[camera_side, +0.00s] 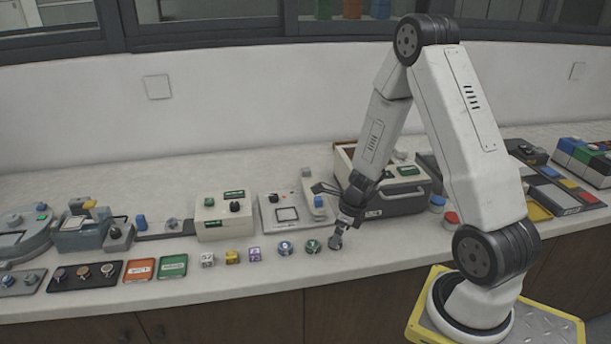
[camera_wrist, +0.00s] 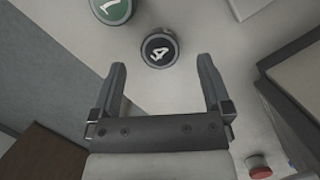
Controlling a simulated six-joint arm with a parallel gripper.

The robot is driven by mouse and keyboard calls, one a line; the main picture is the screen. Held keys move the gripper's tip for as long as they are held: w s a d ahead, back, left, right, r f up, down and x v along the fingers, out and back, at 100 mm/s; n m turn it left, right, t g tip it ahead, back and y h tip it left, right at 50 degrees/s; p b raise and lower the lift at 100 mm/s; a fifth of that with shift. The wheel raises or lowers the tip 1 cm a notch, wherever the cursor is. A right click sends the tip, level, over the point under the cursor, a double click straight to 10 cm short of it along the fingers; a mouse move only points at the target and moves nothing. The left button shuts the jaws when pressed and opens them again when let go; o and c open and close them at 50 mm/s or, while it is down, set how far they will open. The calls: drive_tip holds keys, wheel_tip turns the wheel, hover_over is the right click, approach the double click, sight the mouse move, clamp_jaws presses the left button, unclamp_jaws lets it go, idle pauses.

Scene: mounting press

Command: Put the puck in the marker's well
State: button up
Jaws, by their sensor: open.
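A dark round puck (camera_wrist: 160,50) marked "4" lies on the counter in the wrist view, just ahead of and between the fingertips. A green puck (camera_wrist: 111,8) marked "7" is at its upper left, cut by the frame edge; it also shows in the side view (camera_side: 312,246). A blue puck (camera_side: 285,248) is further left. My gripper (camera_side: 337,239) is low over the counter right of the green puck and largely covers the dark puck there. In the wrist view my gripper (camera_wrist: 161,64) is open and empty. I cannot tell which station holds the marker's well.
Behind the pucks stand a white station with a square window (camera_side: 287,212), a beige control box (camera_side: 223,216) and a large beige machine (camera_side: 390,190). A red button (camera_wrist: 258,167) is at lower right.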

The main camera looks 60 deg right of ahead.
drive_tip(key=shift+x, duration=1.45)
clamp_jaws()
drive_tip(key=shift+r, duration=0.2)
wheel_tip(320, 180, up, 10)
drive_tip(key=shift+f, duration=0.2)
idle(0.6)
idle(0.5)
